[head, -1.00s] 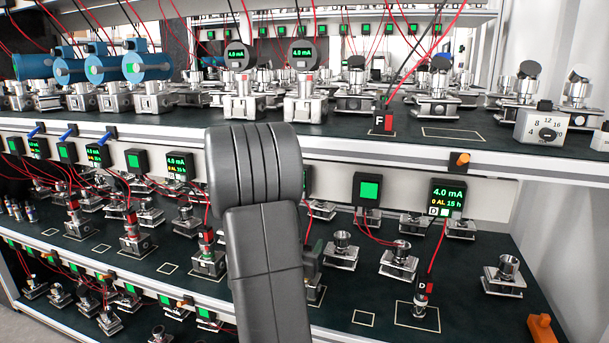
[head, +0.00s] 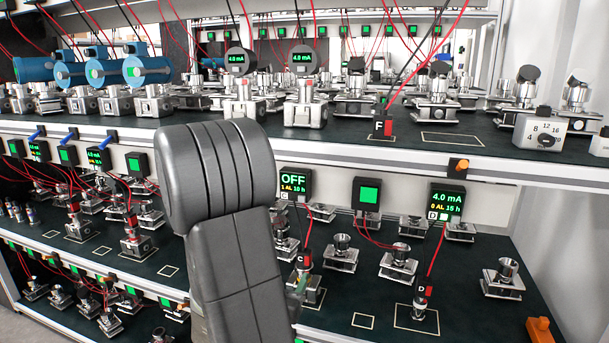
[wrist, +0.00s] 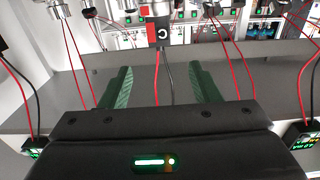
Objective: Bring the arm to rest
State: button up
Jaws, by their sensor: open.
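The plug marked C (head: 304,262) stands just right of my arm, under a display C (head: 294,184) that reads OFF and 1 AL 15 h.
Display D (head: 447,200) reads 4.0 mA, with plug D (head: 421,293) below it. Plug F (head: 382,128) stands on the upper shelf. A dial box (head: 543,130) is at the right. Red leads hang around the gripper.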

aim_at(303, 254)
jog(key=b+x, duration=0.1)
jog(key=x, duration=1)
jog(key=shift+w+d+f+b, duration=0.1)
jog(key=shift+d+b, duration=0.05)
jog(key=shift+b, duration=0.2)
jog(key=shift+w+d, duration=0.2)
jog(key=shift+w, duration=0.5)
notch_tip(303, 254, up, 3)
jog(key=p, duration=0.2)
jog(key=shift+s+a+p, duration=0.1)
jog(key=shift+s+p, duration=0.05)
jog(key=shift+p, duration=0.2)
jog(key=shift+r+p, duration=0.3)
jog(key=shift+p, duration=0.55)
notch_tip(303, 254, up, 5)
jog(key=p, duration=0.4)
jog(key=shift+f, duration=0.2)
jog(key=shift+s, duration=0.1)
